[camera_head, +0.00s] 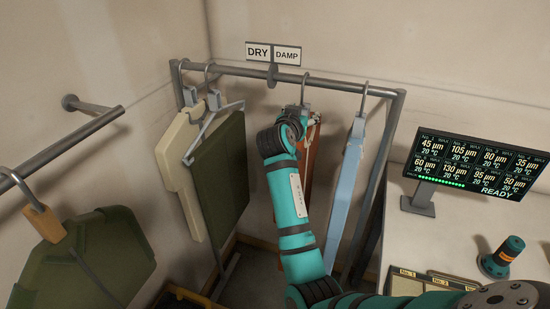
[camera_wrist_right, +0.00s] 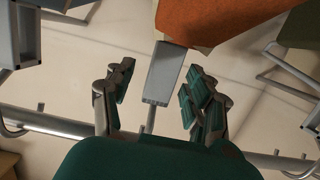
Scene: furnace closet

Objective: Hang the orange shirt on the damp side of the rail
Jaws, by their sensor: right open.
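The orange shirt (camera_head: 313,158) hangs from the rail (camera_head: 335,84) on the damp side, right of the round divider (camera_head: 272,76). Its hook (camera_head: 305,80) sits over the rail, just right of the DAMP sign (camera_head: 287,56). My right arm hides much of the shirt. In the wrist view, my right gripper (camera_wrist_right: 158,97) is open, with its fingers on either side of the shirt's grey hanger block (camera_wrist_right: 166,72); a gap shows on both sides. The orange cloth (camera_wrist_right: 215,18) is beyond the fingertips. My left gripper is not in view.
A light blue garment (camera_head: 347,190) hangs to the right on the damp side. Cream (camera_head: 182,165) and dark green (camera_head: 222,180) garments hang on the dry side, under the DRY sign (camera_head: 258,51). A second rail (camera_head: 70,138) is at left. A display (camera_head: 478,164) stands on the right counter.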

